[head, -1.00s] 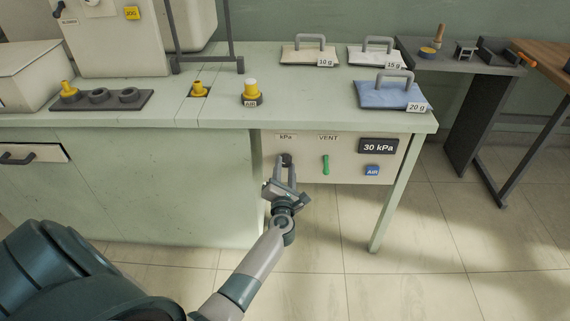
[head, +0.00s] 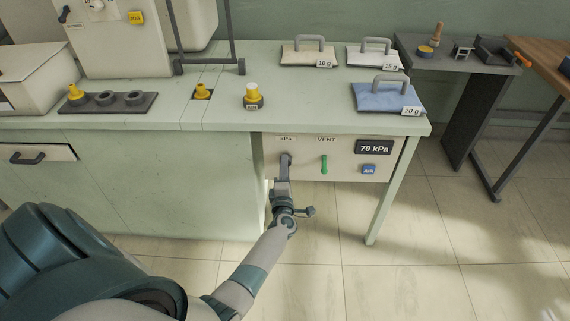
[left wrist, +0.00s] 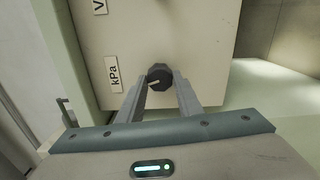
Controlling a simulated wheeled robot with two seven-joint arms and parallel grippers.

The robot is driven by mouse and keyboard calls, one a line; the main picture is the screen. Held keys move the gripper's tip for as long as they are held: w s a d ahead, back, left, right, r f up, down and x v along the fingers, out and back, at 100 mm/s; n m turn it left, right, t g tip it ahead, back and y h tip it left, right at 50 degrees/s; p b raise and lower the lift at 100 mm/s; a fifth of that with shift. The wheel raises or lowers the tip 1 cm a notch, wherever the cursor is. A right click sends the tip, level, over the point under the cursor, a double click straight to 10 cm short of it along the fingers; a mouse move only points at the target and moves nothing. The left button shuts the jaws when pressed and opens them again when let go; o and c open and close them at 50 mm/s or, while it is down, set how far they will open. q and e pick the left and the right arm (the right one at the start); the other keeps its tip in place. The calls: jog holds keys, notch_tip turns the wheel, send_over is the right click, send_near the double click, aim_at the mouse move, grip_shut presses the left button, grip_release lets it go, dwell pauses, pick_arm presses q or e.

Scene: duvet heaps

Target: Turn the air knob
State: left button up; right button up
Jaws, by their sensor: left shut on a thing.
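The air knob is a dark round knob with a pale pointer line, beside the kPa label on the panel under the bench. It shows in the left wrist view (left wrist: 160,74); in the head view my gripper largely hides it. My left gripper (head: 286,162) is shut on the knob, with one finger on each side of it. In the left wrist view the two fingers (left wrist: 162,90) reach up to the panel (left wrist: 205,40). The display (head: 375,148) on the panel reads 70 kPa. My right gripper is not in view.
A green VENT lever (head: 324,165) and a blue AIR button (head: 369,169) sit right of the knob. Weighted bags with handles, one of them blue (head: 385,97), and yellow-topped fittings (head: 252,94) stand on the bench (head: 300,108). A bench leg (head: 392,190) stands at right.

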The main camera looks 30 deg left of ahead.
pick_arm(q)
jog(key=m+p, duration=0.3)
jog(key=m, duration=0.5)
jog(key=shift+p, duration=0.3)
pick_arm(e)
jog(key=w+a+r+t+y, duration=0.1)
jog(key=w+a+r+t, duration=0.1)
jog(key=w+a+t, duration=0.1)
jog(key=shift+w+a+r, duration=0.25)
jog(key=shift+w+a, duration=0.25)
pick_arm(q)
jog(key=shift+f, duration=0.1)
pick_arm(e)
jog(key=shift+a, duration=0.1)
pick_arm(q)
jog(key=o, duration=1)
jog(key=shift+o, duration=0.2)
jog(key=shift+s, duration=0.1)
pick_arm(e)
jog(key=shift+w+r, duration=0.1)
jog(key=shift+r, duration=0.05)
